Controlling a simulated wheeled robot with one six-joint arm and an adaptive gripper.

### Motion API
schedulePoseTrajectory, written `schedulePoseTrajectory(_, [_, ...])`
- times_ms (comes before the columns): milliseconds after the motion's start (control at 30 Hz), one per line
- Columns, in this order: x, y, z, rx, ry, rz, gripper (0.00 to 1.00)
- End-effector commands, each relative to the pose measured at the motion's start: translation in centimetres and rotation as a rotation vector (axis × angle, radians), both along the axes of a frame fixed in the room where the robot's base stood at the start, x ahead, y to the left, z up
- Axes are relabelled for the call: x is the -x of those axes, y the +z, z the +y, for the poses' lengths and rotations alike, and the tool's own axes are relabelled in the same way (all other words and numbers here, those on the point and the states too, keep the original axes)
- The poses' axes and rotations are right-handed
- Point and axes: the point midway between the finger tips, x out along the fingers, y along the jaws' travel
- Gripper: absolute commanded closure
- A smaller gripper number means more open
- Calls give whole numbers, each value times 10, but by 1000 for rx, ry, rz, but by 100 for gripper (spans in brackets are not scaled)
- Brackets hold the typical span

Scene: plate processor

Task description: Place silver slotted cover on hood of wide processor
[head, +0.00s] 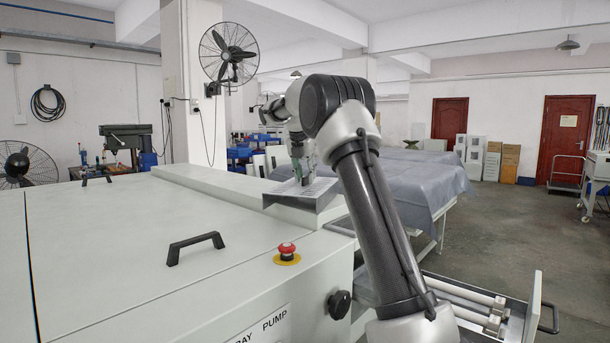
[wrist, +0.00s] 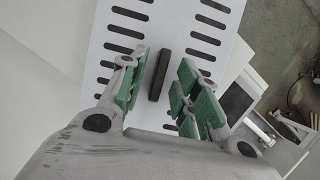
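The silver slotted cover (head: 318,205) lies on the near end of the raised hood (head: 222,190) of the wide processor (head: 120,250), its folded front lip showing. In the wrist view, the cover (wrist: 120,45) has two rows of dark slots and a dark bar handle (wrist: 160,75) between them. My gripper (head: 303,172) is above the cover with its fingertips down at the handle. In the wrist view, its green-padded fingers (wrist: 163,72) stand apart on either side of the handle, with a visible gap on both sides. The head view does not show the handle clearly.
A black lid handle (head: 195,247) and a red emergency button (head: 287,252) stand up from the processor top. An open drawer (head: 500,310) with rollers sticks out at the lower right. Cloth-covered tables (head: 420,175) stand behind.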

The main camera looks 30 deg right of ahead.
Motion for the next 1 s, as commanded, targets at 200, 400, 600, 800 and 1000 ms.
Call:
schedulePoseTrajectory(200, [0, 1, 0, 0, 0, 0, 68])
schedulePoseTrajectory(400, [5, 21, 6, 0, 1, -4, 68])
schedulePoseTrajectory(600, [16, 63, 20, 0, 2, -5, 68])
schedulePoseTrajectory(800, [26, 97, 30, 0, 2, -2, 68])
schedulePoseTrajectory(1000, [31, 110, 34, 0, 1, 0, 68])
